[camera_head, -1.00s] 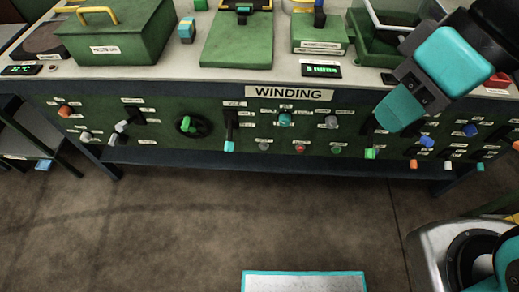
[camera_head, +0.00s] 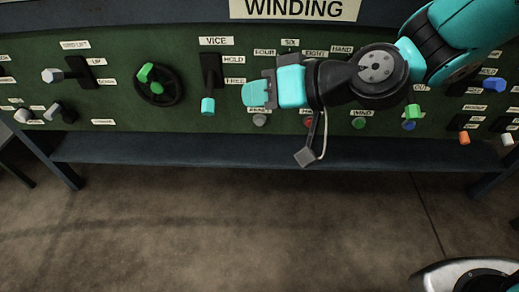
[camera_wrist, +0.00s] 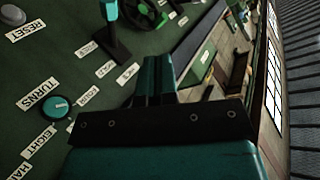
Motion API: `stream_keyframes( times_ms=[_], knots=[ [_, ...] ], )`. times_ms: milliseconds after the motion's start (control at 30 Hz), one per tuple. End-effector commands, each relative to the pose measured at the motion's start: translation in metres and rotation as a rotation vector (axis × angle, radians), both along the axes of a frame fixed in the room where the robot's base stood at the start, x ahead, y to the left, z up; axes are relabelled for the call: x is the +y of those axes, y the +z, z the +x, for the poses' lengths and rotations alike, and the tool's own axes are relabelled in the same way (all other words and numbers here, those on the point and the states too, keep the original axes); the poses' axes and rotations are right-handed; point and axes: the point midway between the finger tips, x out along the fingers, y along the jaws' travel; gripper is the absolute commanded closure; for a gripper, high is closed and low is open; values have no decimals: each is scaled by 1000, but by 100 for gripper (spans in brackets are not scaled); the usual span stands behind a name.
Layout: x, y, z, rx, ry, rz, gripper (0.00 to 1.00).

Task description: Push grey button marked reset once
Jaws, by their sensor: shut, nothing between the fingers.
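The grey reset button (camera_head: 260,120) sits low on the green panel, below a small label that is partly hard to read. In the wrist view the grey button (camera_wrist: 13,15) is at the top left, beside the RESET label (camera_wrist: 25,31). My gripper (camera_head: 254,93) is shut and empty in front of the panel, just above the button in the head view. In the wrist view my gripper (camera_wrist: 157,66) points away from the button, which lies off to its left. I see no contact with it.
A teal turns knob (camera_wrist: 56,107) is left of my gripper in the wrist view. The vice lever (camera_head: 208,85) and a green handwheel (camera_head: 152,80) stand to the left. A red button (camera_head: 309,122) and a green button (camera_head: 358,122) are to the right.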

Motion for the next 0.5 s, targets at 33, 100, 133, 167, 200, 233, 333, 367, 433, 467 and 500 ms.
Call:
stream_keyframes(
  times_ms=[33,100,133,167,200,233,333,367,433,467,500],
  knots=[
    [4,-51,8,-5,-31,33,100],
    [7,-85,20,-26,-81,79,100],
    [8,-101,25,-33,-106,98,100],
    [9,-115,30,-40,-129,115,100],
    [9,-135,36,-48,-163,137,100],
    [9,-149,41,-55,-187,152,100],
    [8,-192,55,-74,-268,193,100],
    [7,-203,58,-80,-292,202,100],
    [4,-225,65,-89,-340,219,100],
    [3,-233,68,-91,-358,224,100],
    [1,-241,71,-96,-379,230,100]
  ],
)
